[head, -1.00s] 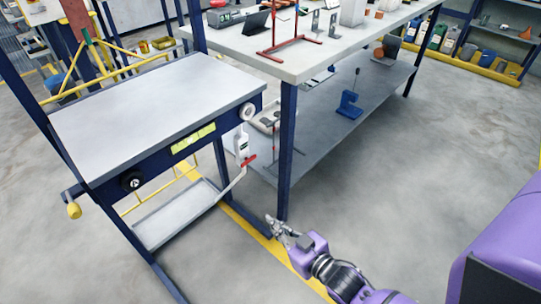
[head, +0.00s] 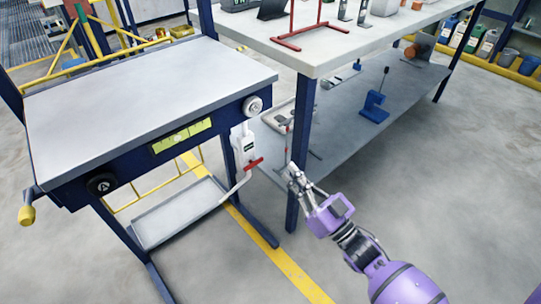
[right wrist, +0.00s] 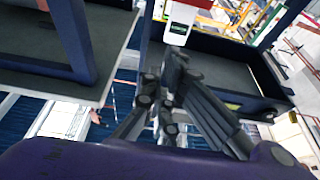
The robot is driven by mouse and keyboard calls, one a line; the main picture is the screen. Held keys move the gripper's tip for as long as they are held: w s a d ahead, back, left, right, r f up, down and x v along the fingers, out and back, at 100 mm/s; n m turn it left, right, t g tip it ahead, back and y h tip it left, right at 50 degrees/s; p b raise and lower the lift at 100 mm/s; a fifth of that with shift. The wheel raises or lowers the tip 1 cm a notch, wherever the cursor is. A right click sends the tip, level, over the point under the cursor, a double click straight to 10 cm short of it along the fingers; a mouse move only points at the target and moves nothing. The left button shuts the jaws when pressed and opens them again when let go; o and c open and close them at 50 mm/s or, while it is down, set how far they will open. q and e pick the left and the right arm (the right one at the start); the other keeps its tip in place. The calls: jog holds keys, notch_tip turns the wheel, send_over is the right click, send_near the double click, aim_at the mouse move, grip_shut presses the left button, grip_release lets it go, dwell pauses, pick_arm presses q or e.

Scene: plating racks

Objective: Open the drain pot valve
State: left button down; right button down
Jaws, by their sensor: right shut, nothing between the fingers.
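The drain pot (head: 243,144) is a small white body on the right-hand leg of the workbench. Its red valve handle (head: 254,163) sits at its lower end, above a pale pipe that bends down toward the lower tray. My right gripper (head: 294,172) is right of the handle, apart from it, shut and empty. In the right wrist view, my right gripper (right wrist: 166,98) points toward a white body with a red band (right wrist: 183,14) at the top, which looks like the drain pot. My left gripper is not in view.
The workbench (head: 130,95) stands left, with a lower tray (head: 180,212). A long table's blue leg (head: 300,130) rises close behind my right gripper. Its lower shelf (head: 345,125) holds a blue stand (head: 374,106). Open floor lies in front.

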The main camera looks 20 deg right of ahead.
notch_tip(320, 180, up, 3)
jog(key=b, duration=0.1)
send_over(252, 163)
jog(key=s+d, duration=0.3)
jog(key=d, duration=0.1)
jog(key=f, duration=0.1)
jog(key=f+b, duration=0.1)
jog(key=f, duration=0.1)
jog(key=shift+w+d+f+b, duration=0.1)
jog(key=shift+w+f+b, duration=0.15)
jog(key=shift+f+b, duration=0.15)
